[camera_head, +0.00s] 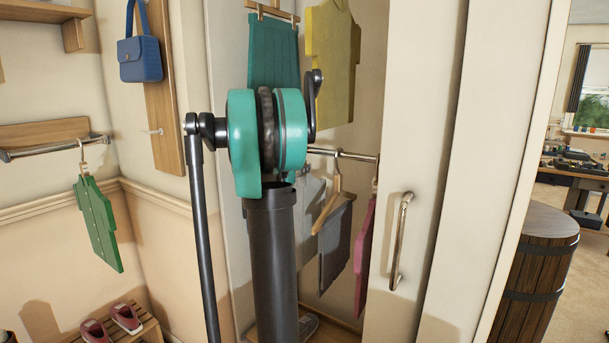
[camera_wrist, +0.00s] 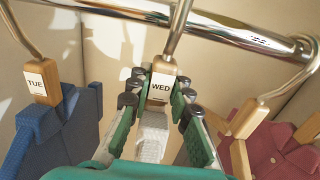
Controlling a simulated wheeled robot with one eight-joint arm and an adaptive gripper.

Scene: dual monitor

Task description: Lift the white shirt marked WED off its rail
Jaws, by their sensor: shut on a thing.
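In the wrist view, the hanger tag marked WED (camera_wrist: 161,87) is on a wooden block under a metal hook (camera_wrist: 179,28). A part of the white shirt (camera_wrist: 152,137) shows between the fingers; the rest is hidden. The hook rises across the metal rail (camera_wrist: 240,36), and its top is out of the frame, so I cannot tell whether it rests on the rail. In the head view my arm hides my gripper; the rail (camera_head: 358,156) shows to its right.
A blue shirt (camera_wrist: 58,128) tagged TUE hangs left of my gripper and a red shirt (camera_wrist: 275,142) hangs right, both close. In the head view, a grey garment (camera_head: 335,245) and a door with a handle (camera_head: 401,240) stand right of my arm.

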